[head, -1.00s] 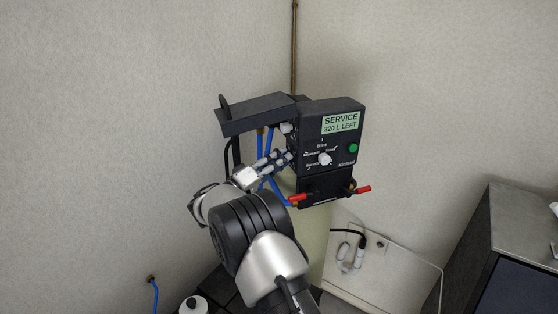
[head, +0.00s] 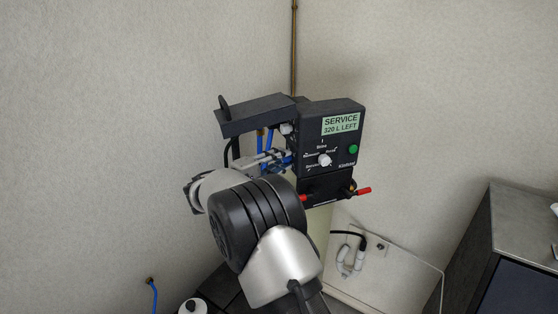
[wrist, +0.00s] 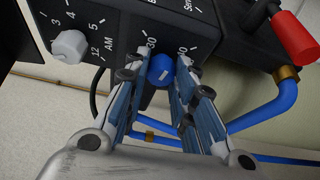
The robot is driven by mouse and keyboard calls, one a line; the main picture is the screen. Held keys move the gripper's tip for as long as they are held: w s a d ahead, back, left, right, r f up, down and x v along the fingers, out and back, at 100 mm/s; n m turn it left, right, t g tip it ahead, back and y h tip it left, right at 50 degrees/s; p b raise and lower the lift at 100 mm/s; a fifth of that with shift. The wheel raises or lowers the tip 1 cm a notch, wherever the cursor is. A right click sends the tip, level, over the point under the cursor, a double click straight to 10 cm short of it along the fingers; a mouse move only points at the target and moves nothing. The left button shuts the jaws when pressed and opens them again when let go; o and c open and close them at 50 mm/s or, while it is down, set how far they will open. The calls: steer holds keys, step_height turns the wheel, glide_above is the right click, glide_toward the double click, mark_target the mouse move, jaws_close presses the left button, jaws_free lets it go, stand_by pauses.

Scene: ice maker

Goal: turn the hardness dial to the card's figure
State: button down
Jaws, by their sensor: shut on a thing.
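The black control unit (head: 345,112) hangs in front of the corner. A blue dial (wrist: 162,70) is on its side face in the wrist view, with tick marks and figures around it. One figure reads 30, another is partly covered, and the dial has a white pointer line. My gripper (wrist: 168,82) is shut on the blue dial, one finger on each side. In the head view my gripper (head: 278,159) reaches the unit's left side, and the dial is hard to make out there. No card with a figure is recognisable.
A white knob (wrist: 70,45) with hour figures is close to the left of my fingers. Blue hoses (wrist: 265,118) and a red-handled valve (wrist: 293,37) are near on the right. The unit's front has a white selector (head: 324,160), a green button (head: 353,149) and a "SERVICE 320 L LEFT" display (head: 340,123).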

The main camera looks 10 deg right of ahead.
steer(key=n+g+p, duration=0.1)
steer(key=n+p, duration=0.2)
steer(key=n+g+y+p, duration=0.1)
steer(key=n+g+p, duration=0.1)
steer(key=n+p, duration=0.1)
steer(key=shift+r+n+y+p, duration=0.2)
steer(key=shift+n+y+p, duration=0.1)
stand_by(0.4)
steer(key=c, duration=1.3)
jaws_free()
steer(key=shift+c, duration=0.2)
steer(key=shift+a, duration=0.1)
steer(key=v, duration=1.2)
